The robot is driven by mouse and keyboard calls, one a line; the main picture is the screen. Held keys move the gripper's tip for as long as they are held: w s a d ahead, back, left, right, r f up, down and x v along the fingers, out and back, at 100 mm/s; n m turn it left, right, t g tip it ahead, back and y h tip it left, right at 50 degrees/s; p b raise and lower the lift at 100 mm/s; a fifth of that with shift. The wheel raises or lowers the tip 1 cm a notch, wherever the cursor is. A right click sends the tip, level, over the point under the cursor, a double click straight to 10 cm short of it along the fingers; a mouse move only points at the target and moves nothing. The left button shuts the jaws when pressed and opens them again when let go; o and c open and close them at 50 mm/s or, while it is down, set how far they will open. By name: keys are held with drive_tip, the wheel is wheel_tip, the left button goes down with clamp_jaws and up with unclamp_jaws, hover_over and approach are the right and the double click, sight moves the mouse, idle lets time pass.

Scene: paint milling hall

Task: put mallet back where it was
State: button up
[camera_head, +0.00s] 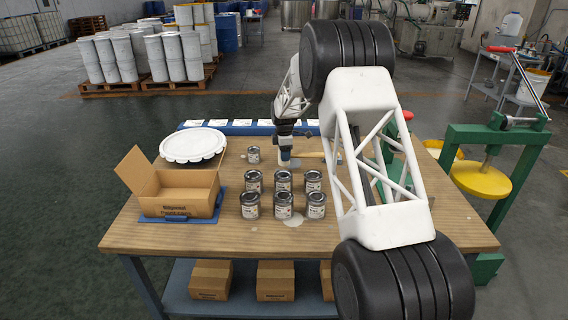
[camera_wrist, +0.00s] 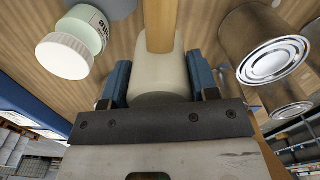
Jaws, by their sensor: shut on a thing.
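The mallet has a pale cream head (camera_wrist: 160,72) and a wooden handle, which points up in the wrist view (camera_wrist: 160,25). My gripper (camera_wrist: 158,84) has its two blue fingers on either side of the mallet head and is shut on it. In the head view my gripper (camera_head: 285,148) is over the back middle of the wooden table, with the handle (camera_head: 309,154) reaching right toward my arm. The far end of the handle is hidden there. I cannot tell whether the mallet touches the tabletop.
A white-lidded bottle (camera_wrist: 68,52) is close by in the wrist view. An open carton (camera_head: 178,203), white round lid (camera_head: 192,145) and blue rack (camera_head: 240,129) occupy the left and back.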

drive_tip(key=shift+f, duration=0.35)
drive_tip(key=shift+f, duration=1.85)
drive_tip(key=shift+f, duration=0.1)
drive_tip(key=o, duration=1.2)
wheel_tip(320, 180, up, 12)
drive_tip(key=shift+r, duration=0.1)
drive_tip(key=shift+s+r, duration=0.1)
